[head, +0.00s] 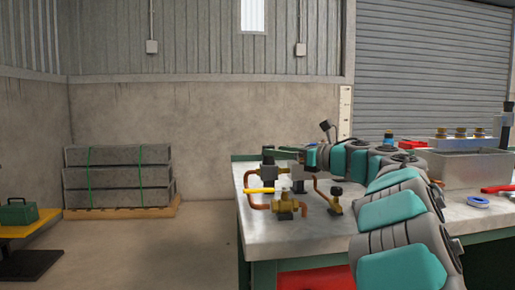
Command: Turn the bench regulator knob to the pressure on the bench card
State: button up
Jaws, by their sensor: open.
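My gripper (268,166) is open at the end of my arm, over the left part of the bench (315,238). It points left and is small in the head view. Just below it stands brass and copper pipework, with a brass fitting (286,208) and a yellow handle (260,190). A smaller brass fitting with a black knob (336,191) stands to the right; I cannot tell whether it is the regulator knob. My gripper appears apart from that knob. I cannot make out a bench card or any pressure reading; my arm hides part of the bench.
A metal tray (468,170) with brass-topped parts behind it stands at the bench's right. A blue-and-white ring (478,201) and red-handled items lie near it. Strapped grey blocks (118,175) sit by the back wall.

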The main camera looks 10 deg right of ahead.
jog(key=p+x, duration=0.1)
jog(key=x, duration=0.6)
grip_shut()
dwell(0.6)
